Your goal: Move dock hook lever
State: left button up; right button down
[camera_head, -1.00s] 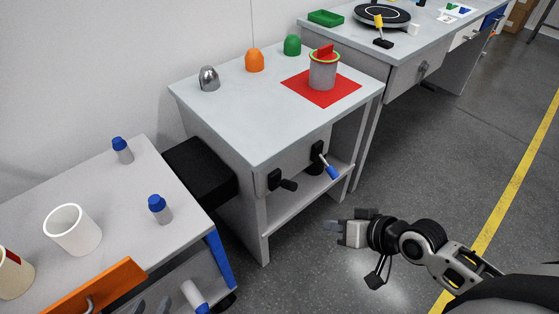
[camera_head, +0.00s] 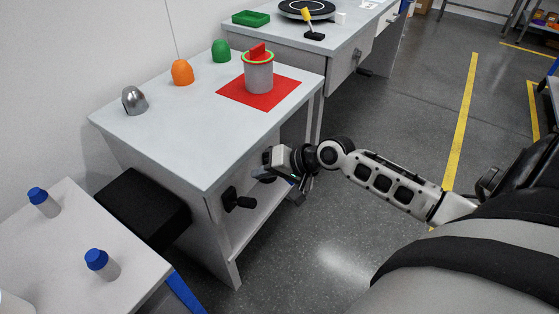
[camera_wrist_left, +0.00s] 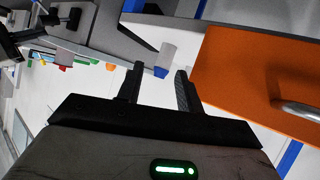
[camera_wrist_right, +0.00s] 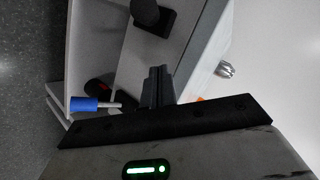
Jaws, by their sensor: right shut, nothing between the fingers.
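Two levers sit on the front panel of the middle table; I cannot tell which is called the dock hook lever. The black one (camera_head: 237,200) is plain in the head view, and it seems to be the dark knob (camera_wrist_right: 148,14) in the right wrist view. The blue-tipped lever (camera_wrist_right: 88,104) shows in the right wrist view, just left of my fingers, apart from them; my gripper mostly hides it in the head view. My right gripper (camera_head: 270,162) is shut and empty at the panel; its fingers (camera_wrist_right: 158,86) are together. My left gripper (camera_wrist_left: 158,86) is open and empty.
The middle table (camera_head: 180,140) holds a grey canister (camera_head: 259,77) on a red mat (camera_head: 232,93) and several domes. A black box (camera_head: 145,208) adjoins it. An orange panel (camera_wrist_left: 250,80) is close beside my left gripper.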

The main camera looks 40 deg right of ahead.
aim_at(242, 202)
jog(key=s+a+f, duration=0.2)
jog(key=shift+a, duration=0.4)
pick_arm(q)
jog(key=shift+f, duration=0.2)
